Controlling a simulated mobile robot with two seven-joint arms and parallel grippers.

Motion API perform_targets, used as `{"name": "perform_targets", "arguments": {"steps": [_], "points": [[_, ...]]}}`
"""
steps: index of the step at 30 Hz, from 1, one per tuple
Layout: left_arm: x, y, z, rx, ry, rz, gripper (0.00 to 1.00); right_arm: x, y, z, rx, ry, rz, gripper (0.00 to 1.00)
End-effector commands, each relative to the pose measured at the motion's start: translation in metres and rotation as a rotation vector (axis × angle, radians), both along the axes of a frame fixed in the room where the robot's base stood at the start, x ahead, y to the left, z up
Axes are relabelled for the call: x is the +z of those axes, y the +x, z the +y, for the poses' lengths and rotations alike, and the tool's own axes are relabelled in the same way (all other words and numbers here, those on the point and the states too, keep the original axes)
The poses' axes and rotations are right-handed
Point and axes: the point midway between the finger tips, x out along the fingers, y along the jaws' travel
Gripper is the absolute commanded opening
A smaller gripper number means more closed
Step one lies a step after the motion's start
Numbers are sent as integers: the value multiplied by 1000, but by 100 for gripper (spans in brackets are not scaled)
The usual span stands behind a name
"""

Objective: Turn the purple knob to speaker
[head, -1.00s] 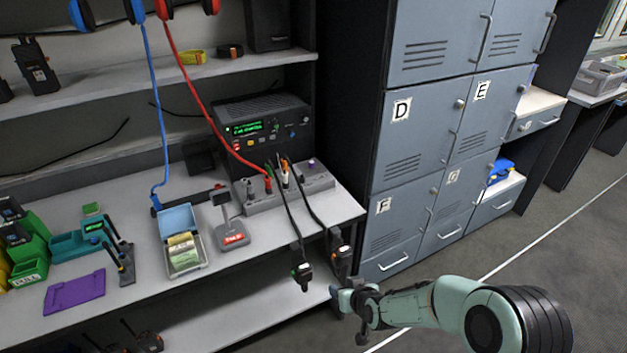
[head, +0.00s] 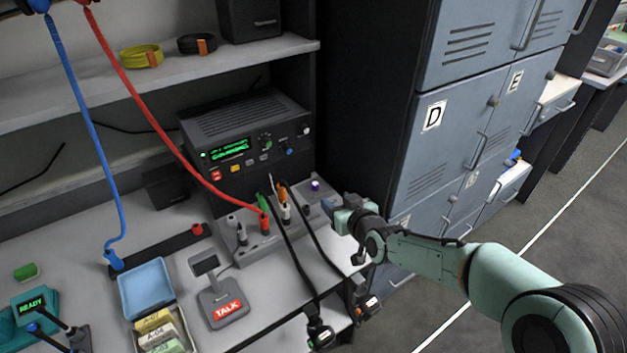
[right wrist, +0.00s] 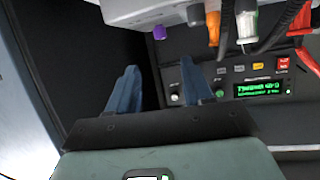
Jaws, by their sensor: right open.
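The purple knob (head: 315,186) sits on top of the grey panel box (head: 300,205) at its right end. My right gripper (head: 330,204) is just to the right of the knob and in front of it, open and empty. In the right wrist view the purple knob (right wrist: 159,33) shows ahead of the two blue fingertips (right wrist: 158,55), roughly between them, with a gap left. The knob's markings are too small to read. My left gripper is not in view.
Several plugs and cables (head: 284,205) stand on the box just left of the knob. A black radio unit (head: 245,140) with a lit green display is behind. Grey lockers (head: 450,150) stand close on the right. A talk microphone (head: 220,300) is at front left.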

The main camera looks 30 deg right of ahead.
Motion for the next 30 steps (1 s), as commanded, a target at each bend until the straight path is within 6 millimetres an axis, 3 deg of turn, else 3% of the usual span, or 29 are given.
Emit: {"name": "perform_targets", "arguments": {"steps": [18,30], "points": [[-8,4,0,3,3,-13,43,-45,103,-11,0,-1,1,50],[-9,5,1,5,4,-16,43,-50,117,-12,1,1,2,50]]}}
